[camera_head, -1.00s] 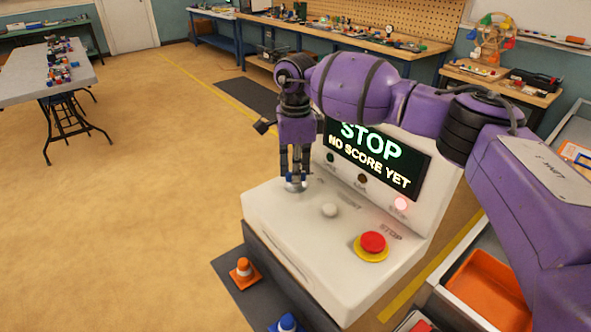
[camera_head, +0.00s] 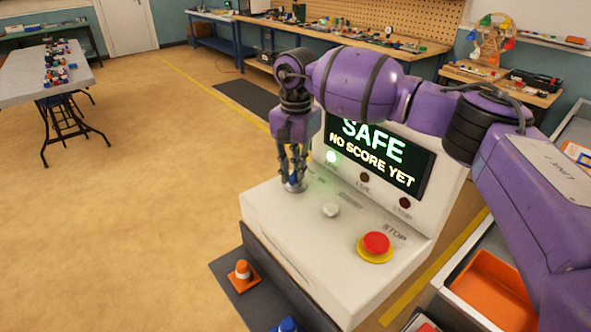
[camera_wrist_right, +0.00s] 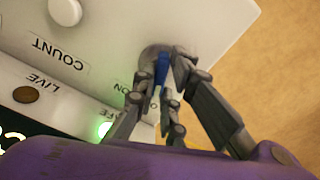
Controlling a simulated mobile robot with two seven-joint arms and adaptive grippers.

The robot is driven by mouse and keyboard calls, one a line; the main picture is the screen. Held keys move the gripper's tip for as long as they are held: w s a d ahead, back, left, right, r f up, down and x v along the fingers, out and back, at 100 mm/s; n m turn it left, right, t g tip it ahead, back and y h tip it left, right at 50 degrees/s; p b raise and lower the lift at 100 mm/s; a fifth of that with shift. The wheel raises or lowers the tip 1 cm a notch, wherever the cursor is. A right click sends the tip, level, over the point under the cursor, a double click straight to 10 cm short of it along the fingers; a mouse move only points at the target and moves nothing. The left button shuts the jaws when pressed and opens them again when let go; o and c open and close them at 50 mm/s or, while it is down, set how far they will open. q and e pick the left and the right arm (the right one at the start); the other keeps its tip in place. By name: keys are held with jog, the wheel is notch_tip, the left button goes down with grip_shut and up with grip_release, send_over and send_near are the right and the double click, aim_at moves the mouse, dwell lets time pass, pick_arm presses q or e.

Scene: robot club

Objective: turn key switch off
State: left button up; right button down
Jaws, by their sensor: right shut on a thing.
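The key switch (camera_head: 294,187) sits at the far left of the white console's sloped top. It has a round grey metal base, and its blue key (camera_wrist_right: 161,68) shows between my fingers in the right wrist view. My right gripper (camera_head: 293,178) reaches down from above and is shut on the blue key. The fingers hide part of the switch and its ON/OFF lettering. The console screen (camera_head: 378,150) reads "SAFE" and "NO SCORE YET". The green lamp (camera_head: 332,157) under the screen is lit. My left gripper is not in view.
A white button (camera_head: 331,210) and a red stop button on a yellow ring (camera_head: 376,245) are on the same console top (camera_head: 290,225). Floor to the left is clear.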

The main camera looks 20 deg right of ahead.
jog(key=n, duration=0.3)
jog(key=shift+f, duration=0.1)
jog(key=shift+n+b, duration=0.35)
jog(key=shift+n, duration=0.45)
jog(key=c, duration=1.8)
grip_release()
notch_tip(320, 180, up, 12)
